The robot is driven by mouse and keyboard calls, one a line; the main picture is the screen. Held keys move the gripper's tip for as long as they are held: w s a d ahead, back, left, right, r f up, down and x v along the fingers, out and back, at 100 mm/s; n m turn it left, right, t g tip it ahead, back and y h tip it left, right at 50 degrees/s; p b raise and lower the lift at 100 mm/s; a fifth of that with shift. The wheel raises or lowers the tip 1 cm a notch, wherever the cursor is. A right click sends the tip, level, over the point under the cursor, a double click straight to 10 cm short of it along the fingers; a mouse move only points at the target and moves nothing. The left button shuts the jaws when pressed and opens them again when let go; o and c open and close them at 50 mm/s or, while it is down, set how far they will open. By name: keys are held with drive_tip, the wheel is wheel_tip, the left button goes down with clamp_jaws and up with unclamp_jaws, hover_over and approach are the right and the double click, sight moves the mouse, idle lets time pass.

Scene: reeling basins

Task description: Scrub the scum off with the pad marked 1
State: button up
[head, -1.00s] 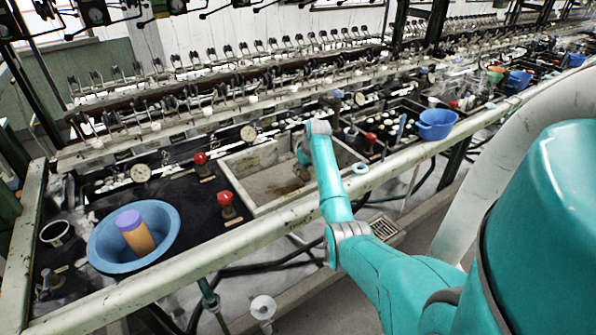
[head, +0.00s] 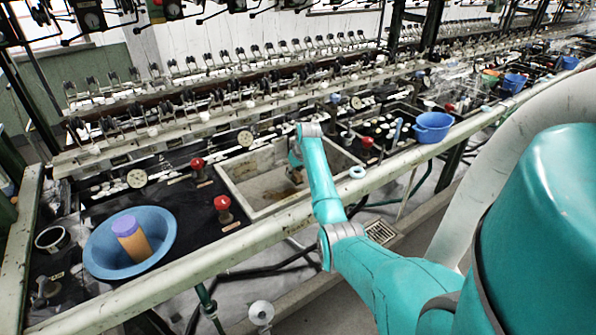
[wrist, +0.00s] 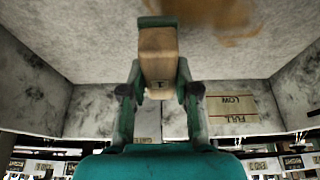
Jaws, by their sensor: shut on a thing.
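My gripper (wrist: 159,80) is shut on a tan block-shaped pad (wrist: 158,52) marked 1, with a dark green layer at its far end. The pad is inside the grey stone basin (head: 235,183), close to its floor; I cannot tell whether it touches. Brown scum (wrist: 215,12) stains the basin floor just beyond the pad and to its right in the wrist view. The scum also shows in the head view (head: 284,195), below my wrist. In the head view my arm hides most of the gripper and the pad.
A FULL/LOW label (wrist: 235,108) is on the basin wall. Left of the basin are red-topped knobs (head: 222,203) and a blue bowl (head: 160,215) holding an orange cylinder with a purple top (head: 130,238). A pale rail (head: 245,237) runs along the front. A blue tub (head: 433,127) stands to the right.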

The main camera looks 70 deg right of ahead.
drive_tip(key=shift+w+a+r, duration=0.15)
drive_tip(key=shift+w+a, duration=1.1)
drive_tip(key=shift+a, duration=0.75)
drive_tip(key=shift+w+a+r, duration=0.15)
drive_tip(key=shift+w+a, duration=1.05)
drive_tip(key=shift+a, duration=0.8)
drive_tip(key=shift+w+a+r, duration=0.15)
drive_tip(key=shift+w+a, duration=1.1)
drive_tip(key=shift+a, duration=0.75)
drive_tip(key=shift+w+d+r, duration=0.1)
drive_tip(key=shift+w+d, duration=0.15)
drive_tip(key=shift+w, duration=0.3)
drive_tip(key=s+d, duration=0.4)
drive_tip(key=d, duration=0.3)
drive_tip(key=s+d+r, duration=0.1)
drive_tip(key=s+d, duration=0.3)
drive_tip(key=d, duration=0.3)
drive_tip(key=shift+s+d, duration=0.2)
drive_tip(key=shift+s, duration=0.15)
drive_tip(key=shift+r, duration=3)
drive_tip(key=shift+r, duration=0.1)
drive_tip(key=shift+r, duration=1.4)
